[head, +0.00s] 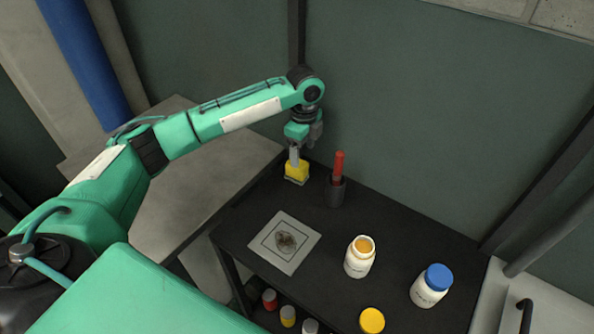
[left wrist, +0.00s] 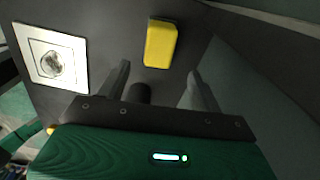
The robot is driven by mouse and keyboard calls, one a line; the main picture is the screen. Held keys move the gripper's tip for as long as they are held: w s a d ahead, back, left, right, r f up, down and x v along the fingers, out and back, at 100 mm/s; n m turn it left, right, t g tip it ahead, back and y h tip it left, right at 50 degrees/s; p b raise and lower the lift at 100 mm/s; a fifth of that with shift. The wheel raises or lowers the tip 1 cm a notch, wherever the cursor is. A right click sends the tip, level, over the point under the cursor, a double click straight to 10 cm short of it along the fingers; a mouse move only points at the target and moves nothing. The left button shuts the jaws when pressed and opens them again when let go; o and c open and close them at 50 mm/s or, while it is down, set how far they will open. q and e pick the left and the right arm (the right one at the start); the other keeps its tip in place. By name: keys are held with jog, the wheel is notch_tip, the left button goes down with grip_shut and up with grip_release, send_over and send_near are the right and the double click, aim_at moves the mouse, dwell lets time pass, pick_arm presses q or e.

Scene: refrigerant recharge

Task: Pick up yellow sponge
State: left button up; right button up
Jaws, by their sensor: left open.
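The yellow sponge (head: 297,173) lies on the black table near its back left corner in the head view. It also shows in the left wrist view (left wrist: 160,43), at the top centre, beyond the fingertips. My left gripper (head: 295,155) is above the sponge and points down, partly overlapping it in the head view. In the left wrist view its two fingers (left wrist: 160,82) are spread apart, with nothing between them. The sponge appears apart from the fingers there. My right gripper is not in view.
A dark cup with a red-handled tool (head: 338,165) stands just right of the sponge. A grey square with a stain (head: 263,243), an open white jar (head: 359,262), a yellow lid (head: 372,320) and a blue-capped jar (head: 431,287) are on the black table (head: 400,235).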

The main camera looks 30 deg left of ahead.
aim_at(302, 164)
pick_arm(q)
notch_tip(302, 164, down, 3)
jog(key=shift+f, duration=0.1)
jog(key=f, duration=0.2)
jog(key=f+p, duration=0.1)
jog(key=f, duration=0.1)
jog(key=shift+s+a+f, duration=0.1)
jog(key=shift+s+f, duration=0.1)
jog(key=shift+f, duration=0.45)
jog(key=c, duration=1.1)
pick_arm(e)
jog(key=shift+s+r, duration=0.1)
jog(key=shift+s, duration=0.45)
pick_arm(q)
jog(key=shift+r, duration=0.15)
